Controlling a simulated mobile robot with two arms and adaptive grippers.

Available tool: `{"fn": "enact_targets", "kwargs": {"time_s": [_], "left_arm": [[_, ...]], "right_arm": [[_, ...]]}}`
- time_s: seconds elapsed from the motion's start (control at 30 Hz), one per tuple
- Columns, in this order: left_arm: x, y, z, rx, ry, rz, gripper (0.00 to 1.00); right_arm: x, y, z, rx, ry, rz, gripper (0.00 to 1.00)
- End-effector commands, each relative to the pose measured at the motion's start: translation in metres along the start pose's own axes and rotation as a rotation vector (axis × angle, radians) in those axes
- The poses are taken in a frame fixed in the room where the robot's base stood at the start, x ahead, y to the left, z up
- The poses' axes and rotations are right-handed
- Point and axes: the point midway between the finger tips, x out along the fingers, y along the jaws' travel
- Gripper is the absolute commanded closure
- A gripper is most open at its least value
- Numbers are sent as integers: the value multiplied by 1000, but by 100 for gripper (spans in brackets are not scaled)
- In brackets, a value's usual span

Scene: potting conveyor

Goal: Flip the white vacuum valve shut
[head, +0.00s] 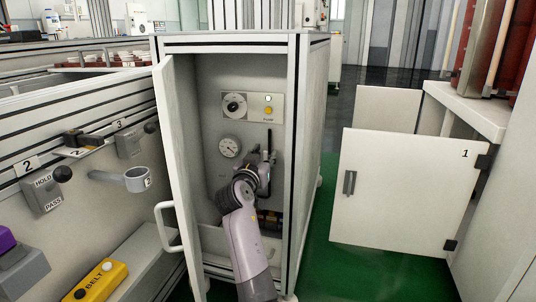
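The cabinet (180,45) stands in the middle of the head view with its door (172,180) swung open to the left. Inside are a round pressure gauge (229,147) and a control plate (250,107) with a black dial and a yellow pump button. My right arm reaches into the cabinet, and my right gripper (265,170) is at the back wall, below and right of the gauge. A dark upright bar (270,140) shows just above it. I cannot make out the white vacuum valve; the gripper and wrist may cover it. The fingertips are too small and hidden to read. My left gripper is out of view.
On the left are a HOLD/PASS switch box (43,192), a grey ring holder (128,179) and a yellow BELT box (98,282). The door handle (167,226) sticks out near my arm. A white door (400,195) marked 1 stands open at right. Green floor (365,265) is clear.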

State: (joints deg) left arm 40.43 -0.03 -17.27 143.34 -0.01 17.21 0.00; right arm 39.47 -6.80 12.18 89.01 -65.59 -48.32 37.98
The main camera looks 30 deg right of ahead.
Motion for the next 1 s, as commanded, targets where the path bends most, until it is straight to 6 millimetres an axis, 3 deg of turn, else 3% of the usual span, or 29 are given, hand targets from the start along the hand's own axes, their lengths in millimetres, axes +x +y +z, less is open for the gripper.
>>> {"fn": "enact_targets", "kwargs": {"time_s": [0.2, 0.7, 1.0], "left_arm": [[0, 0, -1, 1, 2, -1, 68], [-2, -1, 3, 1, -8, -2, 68], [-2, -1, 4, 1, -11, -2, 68]], "right_arm": [[0, 0, 0, 0, 0, 0, 68], [0, 0, 0, -1, 0, 0, 100], [0, 0, 0, -1, 0, 0, 100]]}}
